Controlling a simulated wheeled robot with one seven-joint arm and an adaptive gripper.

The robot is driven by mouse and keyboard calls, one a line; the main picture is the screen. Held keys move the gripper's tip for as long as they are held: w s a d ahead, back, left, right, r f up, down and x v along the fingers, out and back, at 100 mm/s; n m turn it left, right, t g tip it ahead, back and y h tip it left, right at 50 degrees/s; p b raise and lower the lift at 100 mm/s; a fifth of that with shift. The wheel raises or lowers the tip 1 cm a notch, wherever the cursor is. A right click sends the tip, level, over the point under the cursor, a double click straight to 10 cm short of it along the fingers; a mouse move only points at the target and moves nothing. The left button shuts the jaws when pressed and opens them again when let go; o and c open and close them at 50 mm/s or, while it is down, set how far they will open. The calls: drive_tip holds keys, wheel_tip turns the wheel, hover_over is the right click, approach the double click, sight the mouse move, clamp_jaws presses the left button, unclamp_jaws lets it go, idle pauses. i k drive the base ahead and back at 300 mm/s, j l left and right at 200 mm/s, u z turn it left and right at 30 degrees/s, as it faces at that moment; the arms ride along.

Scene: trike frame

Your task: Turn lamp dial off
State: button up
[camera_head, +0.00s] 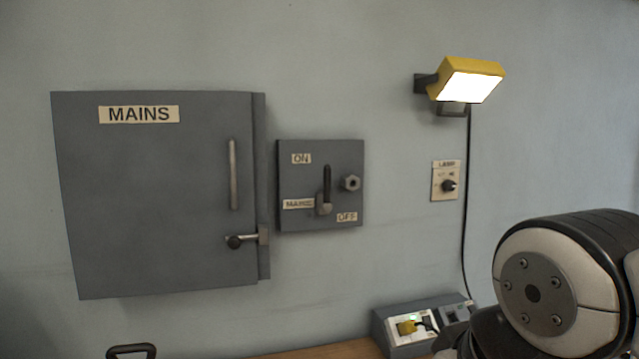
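The lamp dial is a small dark round knob (449,186) on a cream plate (437,191) labelled LAMP, on the wall right of centre. The knob's pointer and small markings are too small to read surely. The yellow lamp (452,64) is mounted on the wall above it, and its panel (470,87) glows bright white. Part of my arm shows at the lower right, below and right of the dial and apart from it.
A grey MAINS cabinet (160,210) with a handle and latch is on the left. Beside it is a lever switch panel (345,210) with its lever upright. A black cable (464,215) runs down from the lamp to a grey socket box (386,328) on a wooden surface (330,349).

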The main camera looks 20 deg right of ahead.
sight(449, 185)
drive_tip(key=z, duration=0.8)
